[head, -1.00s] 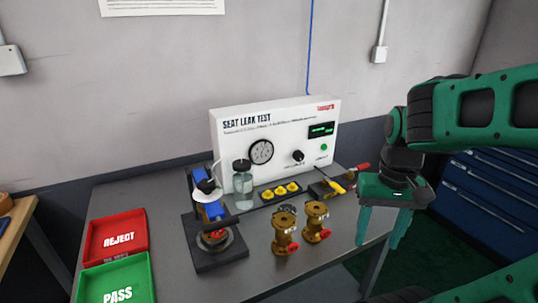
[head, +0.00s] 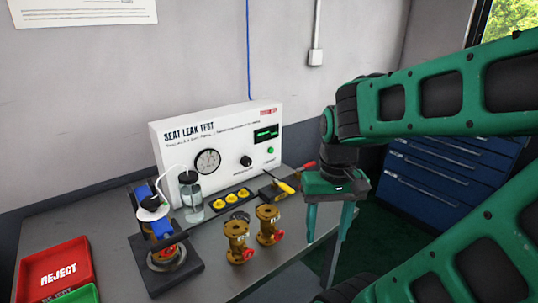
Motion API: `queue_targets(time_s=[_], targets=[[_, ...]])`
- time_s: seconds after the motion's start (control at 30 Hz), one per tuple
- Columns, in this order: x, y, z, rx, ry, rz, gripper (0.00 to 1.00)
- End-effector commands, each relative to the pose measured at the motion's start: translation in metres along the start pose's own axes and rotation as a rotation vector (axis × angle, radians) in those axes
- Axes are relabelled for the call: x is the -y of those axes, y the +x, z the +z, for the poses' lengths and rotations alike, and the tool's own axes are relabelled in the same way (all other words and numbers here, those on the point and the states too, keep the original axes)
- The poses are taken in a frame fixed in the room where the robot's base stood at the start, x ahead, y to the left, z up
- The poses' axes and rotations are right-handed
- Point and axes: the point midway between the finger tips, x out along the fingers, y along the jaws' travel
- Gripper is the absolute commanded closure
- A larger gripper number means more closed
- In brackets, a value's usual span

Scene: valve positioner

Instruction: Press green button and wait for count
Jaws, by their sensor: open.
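The green button (head: 270,150) is a small round green spot on the right of the white seat leak test box (head: 165,140), below a dark display (head: 266,132) with green digits too small to read. My gripper (head: 328,242) is open and empty, its two green fingers pointing down. It hangs at the table's right end, to the right of the box and apart from the button. Nothing visibly covers the button.
Two brass valves (head: 237,242) (head: 268,225) stand in front of the box. A clamp fixture (head: 165,262) and a clear bottle (head: 191,198) are at left. A yellow-handled screwdriver (head: 285,187) lies at the right. The red reject tray (head: 60,268) is far left.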

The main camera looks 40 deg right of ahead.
Motion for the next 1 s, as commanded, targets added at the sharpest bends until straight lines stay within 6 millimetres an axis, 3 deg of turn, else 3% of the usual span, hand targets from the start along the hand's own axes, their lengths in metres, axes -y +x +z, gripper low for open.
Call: queue_targets(time_s=[0.3, 0.5, 0.53, 1.0], targets=[[0.0000, 0.0000, 0.0000, 0.000, 0.000, 0.000, 0.50], [0.0000, 0.0000, 0.0000, 0.000, 0.000, 0.000, 0.97], [0.0000, 0.0000, 0.0000, 0.000, 0.000, 0.000, 1.00], [0.0000, 0.0000, 0.0000, 0.000, 0.000, 0.000, 1.00]])
